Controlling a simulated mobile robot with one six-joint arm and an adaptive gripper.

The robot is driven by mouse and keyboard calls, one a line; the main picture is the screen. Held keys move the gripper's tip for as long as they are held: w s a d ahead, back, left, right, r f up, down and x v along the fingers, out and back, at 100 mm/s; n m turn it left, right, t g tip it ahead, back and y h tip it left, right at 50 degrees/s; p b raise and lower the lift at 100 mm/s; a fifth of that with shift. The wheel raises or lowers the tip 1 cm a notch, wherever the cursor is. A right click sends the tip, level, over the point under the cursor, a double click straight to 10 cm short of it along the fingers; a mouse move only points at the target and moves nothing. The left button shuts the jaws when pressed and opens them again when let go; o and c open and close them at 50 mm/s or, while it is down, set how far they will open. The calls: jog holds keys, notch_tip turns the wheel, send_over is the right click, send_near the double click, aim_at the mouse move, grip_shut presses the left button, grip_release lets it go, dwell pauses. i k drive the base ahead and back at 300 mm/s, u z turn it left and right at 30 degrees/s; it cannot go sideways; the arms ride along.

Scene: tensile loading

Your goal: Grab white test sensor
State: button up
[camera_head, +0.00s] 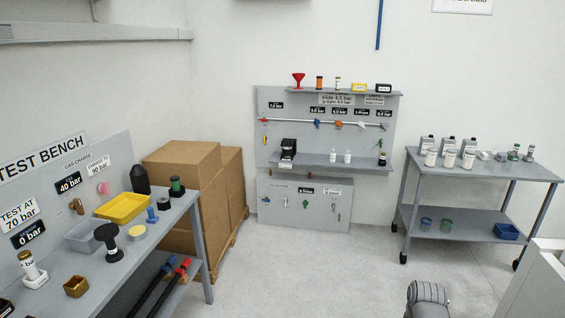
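I cannot tell for certain which thing is the white test sensor. One candidate is a white block with an upright white cylinder and brass-coloured band (33,272), on the grey workbench (180,215) at the left. Another is a small white piece (483,155) on the top of the grey cart (535,171) at the right, beside several white-labelled containers (449,158). Two small white bottles (347,156) stand on the wall panel's shelf. My gripper is not in view; only a grey rounded part, probably of my arm, shows at the bottom right.
The workbench also holds a yellow tray (122,208), a grey bin (84,236) and a black spool-like part (110,243). Cardboard boxes (182,164) stand behind it. A tool panel (270,130) is at the back wall. The floor (300,270) in the middle is clear.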

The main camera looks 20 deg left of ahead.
aim_at(26, 259)
jog(key=u, duration=0.25)
jog(key=i, duration=0.75)
jog(key=u, duration=0.75)
jog(key=i, duration=0.5)
jog(key=u, duration=1)
jog(key=i, duration=1.2)
jog(key=u, duration=0.1)
jog(key=k, duration=0.55)
